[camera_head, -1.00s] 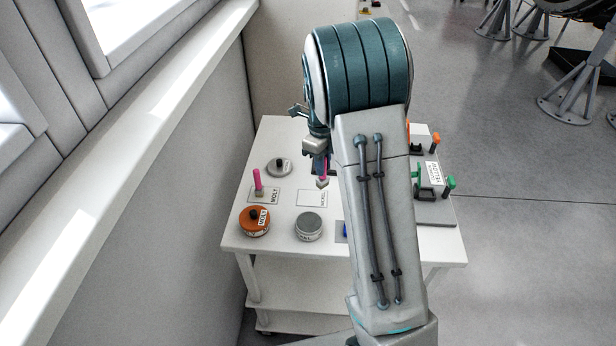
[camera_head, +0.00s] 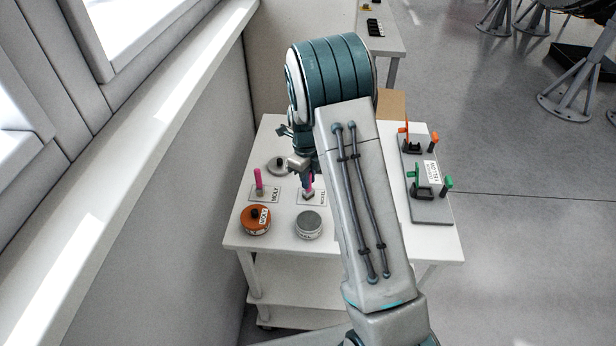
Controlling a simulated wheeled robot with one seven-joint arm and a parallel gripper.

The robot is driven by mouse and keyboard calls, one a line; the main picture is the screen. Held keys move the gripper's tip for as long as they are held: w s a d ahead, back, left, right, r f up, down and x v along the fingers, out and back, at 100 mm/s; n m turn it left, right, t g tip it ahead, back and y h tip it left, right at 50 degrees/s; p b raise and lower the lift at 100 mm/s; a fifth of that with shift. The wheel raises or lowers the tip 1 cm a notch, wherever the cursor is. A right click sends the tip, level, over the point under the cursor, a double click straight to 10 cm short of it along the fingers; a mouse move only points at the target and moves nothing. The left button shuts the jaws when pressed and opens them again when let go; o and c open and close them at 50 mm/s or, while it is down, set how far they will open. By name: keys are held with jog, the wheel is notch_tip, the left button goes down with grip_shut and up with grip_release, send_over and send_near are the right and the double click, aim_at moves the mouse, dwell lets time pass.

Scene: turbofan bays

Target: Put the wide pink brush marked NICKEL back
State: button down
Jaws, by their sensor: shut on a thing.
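My gripper (camera_head: 308,180) is shut on the pink brush (camera_head: 309,188), whose lower end shows below the fingers. The brush is upright over the outlined white label (camera_head: 303,198) on the cart top, the one that read NICKEL a moment earlier. The brush's lower end covers part of that label; I cannot tell whether it touches the surface. Another pink brush (camera_head: 258,182) stands upright at the label marked MOLT or MOLY (camera_head: 276,194). Any marking on the held brush is hidden or too small to read.
An orange tin (camera_head: 255,220) and a grey tin (camera_head: 309,225) stand at the cart's front. A grey lid (camera_head: 278,166) lies behind the labels. A grey board with orange and green clamps (camera_head: 428,205) lies at the right. My arm hides the middle of the cart top (camera_head: 240,232).

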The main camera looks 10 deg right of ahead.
jog(key=c, duration=1.4)
grip_release()
jog(key=shift+o, duration=0.2)
jog(key=r, duration=0.4)
jog(key=r+b, duration=0.1)
jog(key=r, duration=0.6)
jog(key=shift+w+a+r, duration=0.2)
jog(key=shift+a+r, duration=0.05)
jog(key=shift+r, duration=0.15)
jog(key=s+r+n+t, duration=0.2)
jog(key=s+r+n, duration=0.2)
jog(key=s+n, duration=1)
jog(key=s+r+n+t, duration=0.2)
jog(key=s+r+n, duration=0.3)
jog(key=s+n, duration=0.8)
jog(key=shift+s+d+n, duration=0.25)
jog(key=shift+s+n, duration=0.15)
jog(key=shift+s, duration=0.35)
